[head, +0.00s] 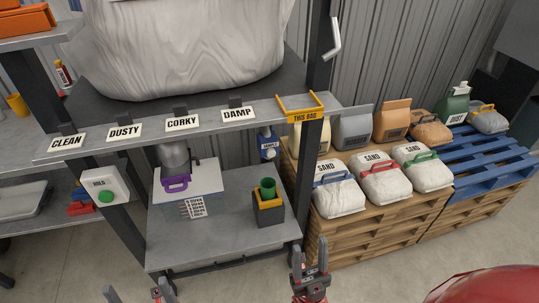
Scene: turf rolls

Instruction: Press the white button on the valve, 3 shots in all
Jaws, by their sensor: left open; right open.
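A small blue unit (268,147) with a white label, which seems to read SAMPLE, hangs below the shelf at its right post. It may be the valve; I cannot make out a white button on it. A green cup (267,188) sits in a black and yellow holder (268,209) below it. A grey spout (174,156) with a purple handle (175,183) hangs further left. My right gripper (311,258) is open and empty, low in front of the bench. My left gripper (136,293) is open at the bottom edge, partly cut off.
A white box labelled HOLD with a green button (106,196) is on the left post. The shelf edge carries cards CLEAN, DUSTY, CORKY, DAMP and a yellow THIS BAG frame (301,106). A big white bag (190,45) stands above. Sand bags (380,185) on pallets fill the right.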

